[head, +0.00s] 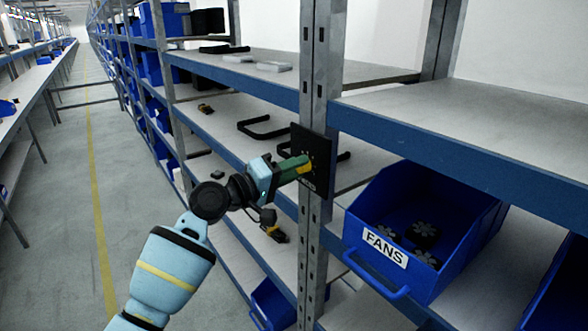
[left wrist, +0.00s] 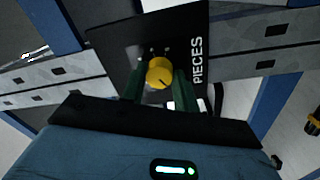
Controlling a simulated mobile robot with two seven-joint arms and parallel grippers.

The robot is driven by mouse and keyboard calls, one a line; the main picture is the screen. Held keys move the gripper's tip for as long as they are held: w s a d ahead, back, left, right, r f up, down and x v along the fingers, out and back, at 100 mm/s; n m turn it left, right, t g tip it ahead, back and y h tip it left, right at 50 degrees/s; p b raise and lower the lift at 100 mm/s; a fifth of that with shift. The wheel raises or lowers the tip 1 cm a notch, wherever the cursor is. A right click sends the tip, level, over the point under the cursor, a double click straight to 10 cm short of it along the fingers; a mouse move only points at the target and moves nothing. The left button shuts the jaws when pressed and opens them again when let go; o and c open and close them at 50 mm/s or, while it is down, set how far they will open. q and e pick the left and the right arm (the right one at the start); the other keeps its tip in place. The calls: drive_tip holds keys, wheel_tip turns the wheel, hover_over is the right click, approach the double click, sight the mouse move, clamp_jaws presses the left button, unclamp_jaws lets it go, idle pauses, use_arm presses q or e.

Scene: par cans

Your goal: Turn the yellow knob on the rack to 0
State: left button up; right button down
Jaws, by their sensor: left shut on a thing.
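The yellow knob (left wrist: 159,73) sits on a black panel (left wrist: 115,48) that reads "PIECES" in the left wrist view. In the head view the panel (head: 323,150) is fixed to the rack's metal upright, and a bit of the knob (head: 305,168) shows. My left gripper (head: 300,165) reaches the panel from the left. Its green fingers stand on both sides of the knob in the left wrist view (left wrist: 159,85), shut on it. A dark line shows on the knob's face; the number it points to cannot be read. My right gripper is not in view.
A blue bin labelled "FANS" (head: 400,250) with dark fans stands on the shelf right of the upright (head: 318,70). Black handle-like parts (head: 265,127) lie on the shelf behind my gripper. The aisle floor (head: 80,170) at the left is clear.

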use_arm(q)
drive_tip(key=o, duration=1)
drive_tip(key=shift+v, duration=3.95)
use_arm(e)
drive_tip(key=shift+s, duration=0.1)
use_arm(q)
drive_tip(key=shift+f, duration=0.15)
